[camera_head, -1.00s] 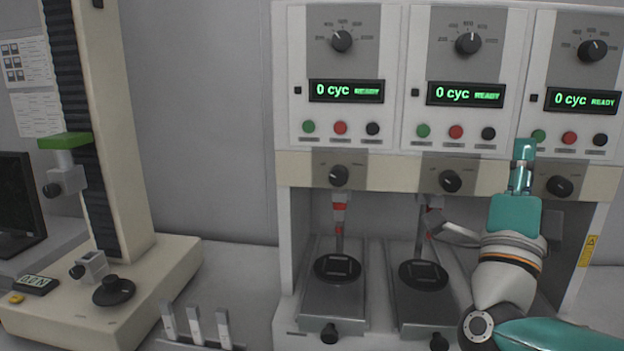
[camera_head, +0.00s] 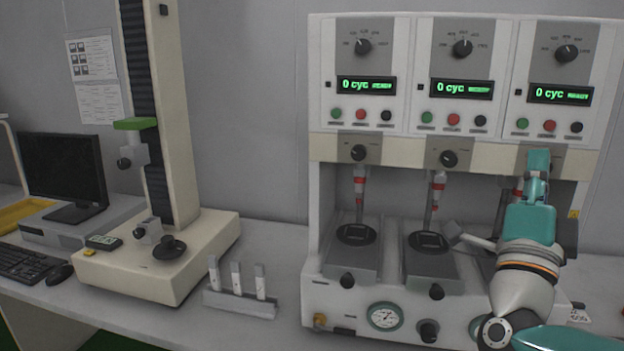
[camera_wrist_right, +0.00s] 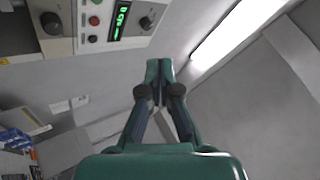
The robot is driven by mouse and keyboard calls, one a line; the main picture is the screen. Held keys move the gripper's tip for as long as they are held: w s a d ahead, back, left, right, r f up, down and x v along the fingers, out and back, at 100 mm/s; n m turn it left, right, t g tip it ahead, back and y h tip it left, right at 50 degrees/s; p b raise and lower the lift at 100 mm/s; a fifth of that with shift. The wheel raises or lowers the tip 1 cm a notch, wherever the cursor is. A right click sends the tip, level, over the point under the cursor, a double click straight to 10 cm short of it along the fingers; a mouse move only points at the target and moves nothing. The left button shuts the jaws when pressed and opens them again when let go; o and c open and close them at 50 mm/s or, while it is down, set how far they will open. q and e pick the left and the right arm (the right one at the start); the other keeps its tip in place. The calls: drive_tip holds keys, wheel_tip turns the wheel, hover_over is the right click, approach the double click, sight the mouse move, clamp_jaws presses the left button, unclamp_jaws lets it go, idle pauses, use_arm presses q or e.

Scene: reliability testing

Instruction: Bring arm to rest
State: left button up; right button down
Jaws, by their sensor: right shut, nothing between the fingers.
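My right arm, teal and white, comes in from the lower right in the head view. Its gripper (camera_head: 538,162) points up in front of the right-hand station of the test machine (camera_head: 318,147), covering that station's lower knob. In the right wrist view the two teal fingers (camera_wrist_right: 159,72) meet at their tips, with nothing between them. Whether the gripper touches the machine cannot be told from the head view. My left gripper is not in view.
The machine's three displays (camera_head: 366,85) read "0 cyc". A rack with three small pieces (camera_head: 240,302) stands left of it on the bench. A tall column stand (camera_head: 136,281), a monitor (camera_head: 62,172) and a keyboard (camera_head: 30,262) are further left. The bench front is mostly clear.

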drive_tip(key=w+a+f+n+g+y+p, duration=0.1)
drive_tip(key=w+a+f+n+y, duration=0.3)
drive_tip(key=f, duration=0.4)
drive_tip(key=w+a+f+n+y+p, duration=0.1)
drive_tip(key=w+f+n+y, duration=0.45)
drive_tip(key=f, duration=0.25)
drive_tip(key=s+a+f+n+g+y+p, duration=0.1)
drive_tip(key=a+f+g, duration=0.1)
drive_tip(key=f, duration=0.7)
drive_tip(key=s+a+f+n+g+y+p, duration=0.1)
drive_tip(key=f+g, duration=0.3)
drive_tip(key=f, duration=0.6)
drive_tip(key=s+a+f+n+g+y+p, duration=0.1)
drive_tip(key=a+f+n+g+y, duration=0.2)
drive_tip(key=f, duration=0.7)
drive_tip(key=shift+s+a, duration=0.2)
drive_tip(key=shift+a, duration=0.05)
drive_tip(key=s+a+f+n+g+y+p, duration=0.1)
drive_tip(key=s+a+f+n+g, duration=0.1)
drive_tip(key=s+f+g, duration=0.3)
drive_tip(key=s+a+f+n+g+y+p, duration=0.2)
drive_tip(key=s+f+g, duration=0.4)
drive_tip(key=s+f, duration=0.7)
drive_tip(key=s+a, duration=0.1)
drive_tip(key=s, duration=0.6)
drive_tip(key=shift+s+a, duration=0.2)
drive_tip(key=shift+a, duration=0.2)
